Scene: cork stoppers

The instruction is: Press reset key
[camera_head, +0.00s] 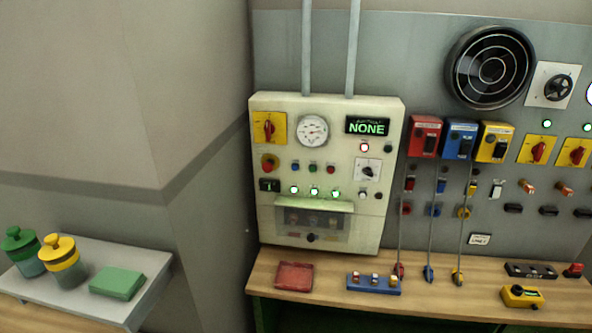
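A cream control box (263,205) hangs on the wall in the middle of the head view. It carries a green-lit display (367,126) reading "NONE", a round white gauge (312,131), and a red rotary switch on a yellow plate (269,128). The labels are too small to read, so I cannot tell which control is the reset key. Neither of my grippers shows.
A wooden bench (330,300) runs under the box, holding a red pad (294,277), a blue block with stoppers (373,284) and a yellow device (522,297). Red, blue and yellow wall units (460,139) hang at right. A grey shelf (150,268) at left holds jars.

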